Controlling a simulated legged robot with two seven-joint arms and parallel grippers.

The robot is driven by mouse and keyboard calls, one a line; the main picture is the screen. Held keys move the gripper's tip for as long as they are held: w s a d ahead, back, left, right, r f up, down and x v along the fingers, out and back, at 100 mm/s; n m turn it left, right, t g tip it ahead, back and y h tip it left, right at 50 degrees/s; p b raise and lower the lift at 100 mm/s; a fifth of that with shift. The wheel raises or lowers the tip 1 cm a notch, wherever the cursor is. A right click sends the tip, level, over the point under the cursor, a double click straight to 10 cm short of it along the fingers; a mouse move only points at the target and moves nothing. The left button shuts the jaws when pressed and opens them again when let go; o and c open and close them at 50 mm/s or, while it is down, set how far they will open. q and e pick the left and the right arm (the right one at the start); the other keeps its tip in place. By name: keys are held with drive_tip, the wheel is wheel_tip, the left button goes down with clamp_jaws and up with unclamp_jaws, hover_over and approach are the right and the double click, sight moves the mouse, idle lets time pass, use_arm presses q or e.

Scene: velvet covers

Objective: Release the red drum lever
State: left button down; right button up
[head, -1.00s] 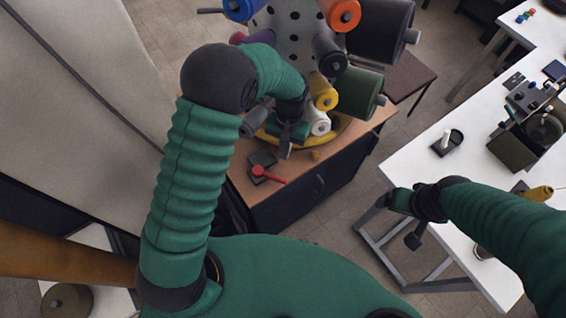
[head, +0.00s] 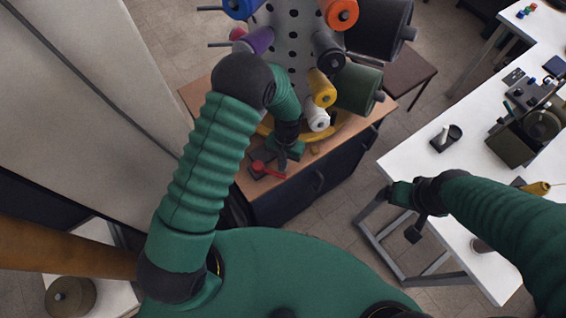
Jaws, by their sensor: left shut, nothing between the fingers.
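The red lever (head: 257,166) sits on a small dark base on the wooden cabinet top, its arm pointing right and toward me. The drum (head: 291,50), a dark-dotted pale column with coloured spools on it, stands behind the lever on a yellow ring (head: 263,130). My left gripper (head: 282,163) is shut and empty, pointing down at the lever's arm and partly covering it. I cannot tell whether it touches the lever. My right gripper (head: 388,198) hangs near the left edge of the white table, far from the lever; its fingers are unclear.
The wooden cabinet (head: 225,112) carries the drum. Yellow (head: 322,90), white (head: 317,118) and dark green (head: 355,90) spools stick out close to my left wrist. A white table (head: 420,150) with tools stands on the right. Open floor lies between cabinet and table.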

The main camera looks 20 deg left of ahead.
sight(278, 176)
use_arm(q)
drive_tip(key=shift+s+m, duration=0.3)
drive_tip(key=shift+m, duration=0.1)
drive_tip(key=shift+s+d+r+m+p, duration=0.1)
drive_tip(key=shift+s+m+p, duration=0.2)
drive_tip(key=shift+s+m, duration=0.6)
drive_tip(key=s+m, duration=0.1)
drive_tip(key=m, duration=0.1)
drive_tip(key=shift+s+a+m+y, duration=0.2)
drive_tip(key=shift+s+m+y, duration=0.2)
drive_tip(key=shift+s+a+m+t+y+p, duration=0.15)
drive_tip(key=shift+s+a+m, duration=0.25)
drive_tip(key=shift+m, duration=0.45)
drive_tip(key=shift+s+a+m+t+y+p, duration=0.1)
drive_tip(key=shift+s+a+m+t+p, duration=0.1)
drive_tip(key=shift+s+m, duration=0.5)
drive_tip(key=shift+s+a+m+t+y+p, duration=0.15)
drive_tip(key=shift+s+a+m, duration=0.2)
drive_tip(key=shift+m, duration=0.6)
drive_tip(key=shift+s, duration=0.1)
